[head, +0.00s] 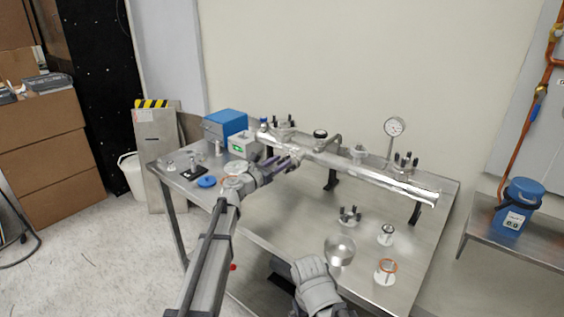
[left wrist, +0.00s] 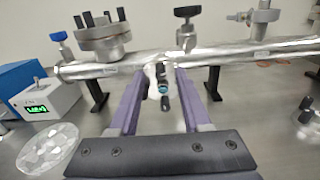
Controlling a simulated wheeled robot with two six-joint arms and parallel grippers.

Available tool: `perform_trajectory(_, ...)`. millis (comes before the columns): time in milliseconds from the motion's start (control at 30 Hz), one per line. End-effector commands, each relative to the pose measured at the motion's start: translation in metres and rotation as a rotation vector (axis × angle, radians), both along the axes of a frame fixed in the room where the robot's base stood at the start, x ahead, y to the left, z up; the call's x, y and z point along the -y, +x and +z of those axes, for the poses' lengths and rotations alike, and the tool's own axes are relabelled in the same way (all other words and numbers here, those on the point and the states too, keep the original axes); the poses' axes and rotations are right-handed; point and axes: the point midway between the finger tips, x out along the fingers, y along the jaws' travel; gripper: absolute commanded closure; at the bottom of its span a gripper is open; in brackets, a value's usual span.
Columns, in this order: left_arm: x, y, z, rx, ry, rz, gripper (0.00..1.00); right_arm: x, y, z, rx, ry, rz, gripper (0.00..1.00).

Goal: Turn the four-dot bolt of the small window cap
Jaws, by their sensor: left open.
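A shiny metal tube (head: 350,176) runs across the bench on black stands. My left gripper (head: 288,158) is at the tube's left half. In the wrist view its purple fingers (left wrist: 158,85) are open, one on each side of the port, with gaps visible. My right gripper's fingers are not visible; only a grey part of my right arm shows at the bottom.
Along the tube stand a flange with black bolts (head: 283,124), a black-knobbed valve (head: 320,134) and a round gauge (head: 395,127). A grey box with a green display (head: 242,146) is at the left.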

Motion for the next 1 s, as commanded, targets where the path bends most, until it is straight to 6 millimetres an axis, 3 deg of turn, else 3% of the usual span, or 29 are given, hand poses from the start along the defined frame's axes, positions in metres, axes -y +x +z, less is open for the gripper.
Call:
perform_trajectory(100,0.0064,0.0092,0.0,0.0,0.0,0.0,0.52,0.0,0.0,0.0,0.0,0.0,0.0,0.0)
perform_trajectory(367,0.0069,0.0089,0.0,0.0,0.0,0.0,0.53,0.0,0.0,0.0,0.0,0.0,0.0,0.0)
perform_trajectory(767,0.0067,0.0089,0.0,0.0,0.0,0.001,0.98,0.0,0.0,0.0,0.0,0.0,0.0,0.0)
perform_trajectory(1000,0.0065,0.009,0.0,0.0,0.0,0.001,1.0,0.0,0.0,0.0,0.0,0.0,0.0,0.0)
